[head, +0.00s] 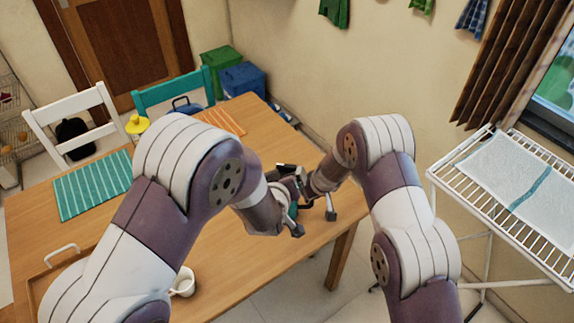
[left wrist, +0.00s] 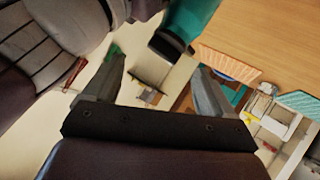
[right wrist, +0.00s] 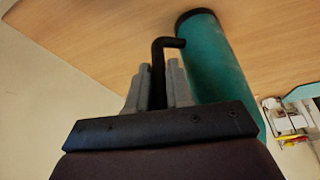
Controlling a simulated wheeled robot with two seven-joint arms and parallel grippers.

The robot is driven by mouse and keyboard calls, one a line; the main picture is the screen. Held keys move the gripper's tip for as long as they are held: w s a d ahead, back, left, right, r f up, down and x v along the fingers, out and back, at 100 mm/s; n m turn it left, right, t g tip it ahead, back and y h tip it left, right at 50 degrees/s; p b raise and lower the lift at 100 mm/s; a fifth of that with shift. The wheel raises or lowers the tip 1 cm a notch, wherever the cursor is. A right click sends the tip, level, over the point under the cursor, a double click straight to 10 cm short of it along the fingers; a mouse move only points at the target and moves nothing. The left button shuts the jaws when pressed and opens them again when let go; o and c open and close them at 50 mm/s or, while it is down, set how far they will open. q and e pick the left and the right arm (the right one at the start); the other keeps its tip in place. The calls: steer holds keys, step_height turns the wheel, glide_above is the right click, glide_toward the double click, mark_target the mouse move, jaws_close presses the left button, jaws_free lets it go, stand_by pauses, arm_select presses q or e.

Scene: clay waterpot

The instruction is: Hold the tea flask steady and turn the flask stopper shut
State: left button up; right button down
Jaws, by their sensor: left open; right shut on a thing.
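The teal tea flask (right wrist: 220,75) stands on the table near its right edge; in the head view only a sliver (head: 292,211) shows between my grippers. My right gripper (right wrist: 162,75) is shut on the flask's black handle (right wrist: 158,62). In the left wrist view the flask's teal body (left wrist: 192,18) enters from the top, with the black flask stopper (left wrist: 171,46) at its end. My left gripper (left wrist: 155,68) is open, with the stopper just beyond and between its fingertips, seemingly apart from them. How far the stopper is turned cannot be told.
The wooden table (head: 240,262) has a white cup (head: 184,282), a wooden tray (head: 62,262), a teal striped mat (head: 93,186) and an orange mat (head: 221,121). A yellow object (head: 137,124) stands far back. A drying rack (head: 510,205) is at right. The table's middle front is clear.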

mark_target(286, 166)
arm_select(q)
steer(key=w+f+m, duration=0.1)
steer(key=w, duration=0.1)
steer(key=w+f+m+t, duration=0.1)
steer(key=w+m, duration=0.1)
steer(key=w, duration=0.1)
steer(key=w+f+m, duration=0.2)
steer(key=w, duration=0.1)
steer(key=shift+w+d+t, duration=0.15)
steer(key=shift+d+t, duration=0.15)
steer(key=c, duration=1)
